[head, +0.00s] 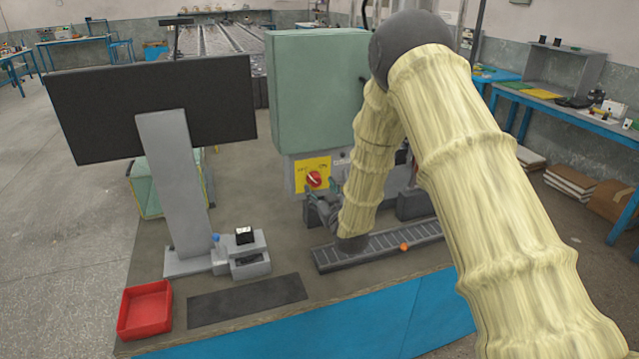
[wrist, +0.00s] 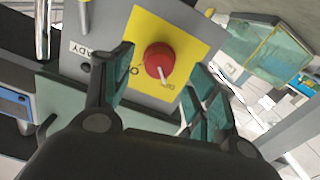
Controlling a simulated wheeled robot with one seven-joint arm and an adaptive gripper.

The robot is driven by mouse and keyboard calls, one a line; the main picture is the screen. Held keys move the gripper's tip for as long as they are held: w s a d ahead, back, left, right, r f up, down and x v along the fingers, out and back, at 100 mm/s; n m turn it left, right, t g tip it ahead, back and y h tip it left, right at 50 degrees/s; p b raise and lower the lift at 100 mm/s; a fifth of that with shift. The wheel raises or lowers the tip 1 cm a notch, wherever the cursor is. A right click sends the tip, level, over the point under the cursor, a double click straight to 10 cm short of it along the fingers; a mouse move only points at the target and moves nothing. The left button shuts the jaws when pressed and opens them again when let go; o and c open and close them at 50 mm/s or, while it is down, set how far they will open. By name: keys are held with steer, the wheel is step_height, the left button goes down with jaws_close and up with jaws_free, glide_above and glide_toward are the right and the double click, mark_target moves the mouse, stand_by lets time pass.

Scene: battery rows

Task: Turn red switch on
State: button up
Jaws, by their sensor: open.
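The red switch (head: 314,180) is a round red knob on a yellow plate (head: 303,168), on the front of a grey-green cabinet (head: 318,85). In the wrist view the red switch (wrist: 160,61) shows a white pointer mark toward its lower right, near small lettering on the yellow plate (wrist: 190,27). My gripper (head: 322,203) is just below the switch in the head view. In the wrist view my gripper (wrist: 160,92) is open, with one teal-padded finger on each side of the knob. I see no contact with the knob.
A grey slotted rail (head: 378,247) with an orange piece (head: 404,246) lies on the bench below my arm. A black monitor (head: 152,108) stands at left. A red tray (head: 145,310) and a dark mat (head: 247,299) lie at the bench's front left.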

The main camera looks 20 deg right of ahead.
mark_target(317, 184)
steer(key=shift+w+p, duration=0.35)
steer(key=shift+w, duration=1.5)
steer(key=shift+a, duration=0.1)
